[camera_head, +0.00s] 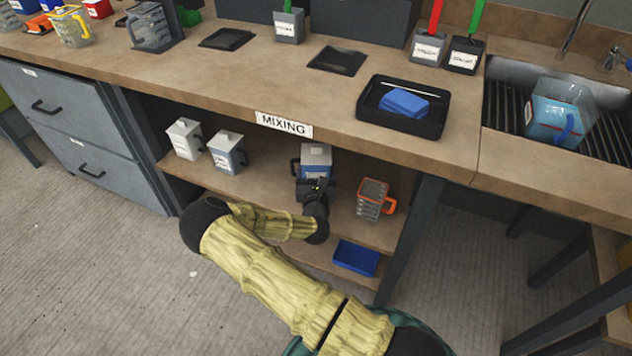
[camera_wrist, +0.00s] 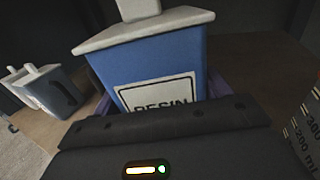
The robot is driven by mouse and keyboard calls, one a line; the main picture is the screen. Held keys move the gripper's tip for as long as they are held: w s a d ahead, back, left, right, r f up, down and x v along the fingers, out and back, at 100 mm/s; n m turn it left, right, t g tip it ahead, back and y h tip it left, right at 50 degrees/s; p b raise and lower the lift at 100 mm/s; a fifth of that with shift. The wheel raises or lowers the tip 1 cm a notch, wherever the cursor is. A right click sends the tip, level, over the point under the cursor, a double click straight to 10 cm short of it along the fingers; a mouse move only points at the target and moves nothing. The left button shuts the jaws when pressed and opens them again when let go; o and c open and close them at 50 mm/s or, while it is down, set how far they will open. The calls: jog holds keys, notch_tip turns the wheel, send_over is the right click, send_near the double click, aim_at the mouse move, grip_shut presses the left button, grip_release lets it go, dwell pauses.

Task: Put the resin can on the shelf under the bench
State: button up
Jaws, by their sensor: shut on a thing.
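The resin can (camera_head: 317,157) is blue with a pale lid and a white label. It is at the shelf (camera_head: 270,189) under the bench (camera_head: 345,112), below the bench top. In the wrist view the can (camera_wrist: 150,65) fills the middle, and its label reads RESIN. My gripper (camera_head: 314,185) is shut on the can from the front. The fingertips are mostly hidden behind my gripper's body in the wrist view. The can looks close to upright. I cannot tell whether its base touches the shelf board, because my gripper hides it.
Two lidded cans, white (camera_head: 185,138) and grey (camera_head: 227,152), stand left on the shelf. A clear jug with an orange handle (camera_head: 373,199) stands close on the right. A blue box (camera_head: 356,258) lies lower down. The bench edge with its MIXING sign (camera_head: 284,125) overhangs.

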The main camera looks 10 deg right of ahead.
jog(key=shift+f+b, duration=0.6)
jog(key=shift+f, duration=1.7)
jog(key=shift+f, duration=0.1)
jog(key=o, duration=1.3)
jog(key=shift+f, duration=0.1)
jog(key=shift+o, duration=0.2)
jog(key=shift+d, duration=0.1)
jog(key=shift+r, duration=0.25)
jog(key=p+v, duration=0.1)
jog(key=v, duration=1.1)
jog(key=shift+a+p, duration=0.2)
jog(key=shift+p, duration=0.2)
